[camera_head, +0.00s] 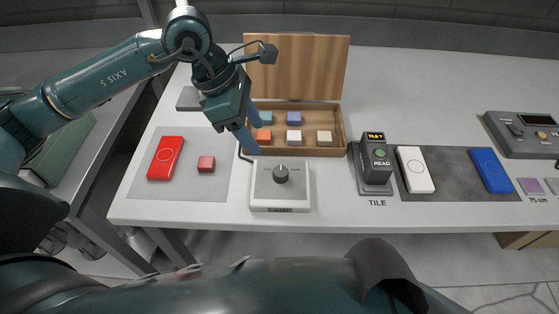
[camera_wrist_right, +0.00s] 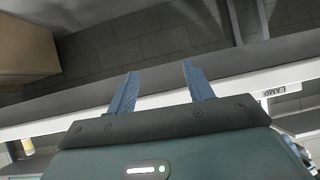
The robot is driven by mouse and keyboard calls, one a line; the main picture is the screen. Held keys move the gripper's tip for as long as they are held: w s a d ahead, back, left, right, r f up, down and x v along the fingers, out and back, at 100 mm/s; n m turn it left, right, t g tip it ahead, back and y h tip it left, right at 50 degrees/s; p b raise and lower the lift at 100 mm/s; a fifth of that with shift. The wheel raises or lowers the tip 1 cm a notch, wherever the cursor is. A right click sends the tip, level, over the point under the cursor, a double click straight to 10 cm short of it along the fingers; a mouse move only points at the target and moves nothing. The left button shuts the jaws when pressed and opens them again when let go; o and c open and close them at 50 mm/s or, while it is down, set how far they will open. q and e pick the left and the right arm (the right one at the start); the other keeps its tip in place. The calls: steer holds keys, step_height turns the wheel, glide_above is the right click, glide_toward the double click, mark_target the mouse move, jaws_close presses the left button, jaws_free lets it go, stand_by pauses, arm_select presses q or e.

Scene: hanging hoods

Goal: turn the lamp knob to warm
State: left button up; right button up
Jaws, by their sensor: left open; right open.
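The lamp knob (camera_head: 281,173) is a dark round dial on top of a white box (camera_head: 281,204) near the table's front edge, with a small label on its front. The knob's setting is too small to read. My left gripper (camera_head: 252,137) is open and points down, just behind and left of the knob box, near the left end of the wooden box. It appears empty and apart from the knob.
A wooden box (camera_head: 341,138) with an open lid holds several coloured blocks behind the knob. A red case (camera_head: 165,158) and red cube (camera_head: 206,164) lie left. A reader (camera_head: 376,163), a white case (camera_head: 415,169) and a blue case (camera_head: 491,170) stand right. A grey device (camera_head: 523,134) is far right.

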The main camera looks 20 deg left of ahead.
mark_target(280, 171)
arm_select(q)
steer(key=p+x, duration=0.1)
steer(key=x, duration=0.9)
steer(key=shift+d+f, duration=0.45)
steer(key=shift+f, duration=0.4)
arm_select(e)
steer(key=shift+d, duration=0.4)
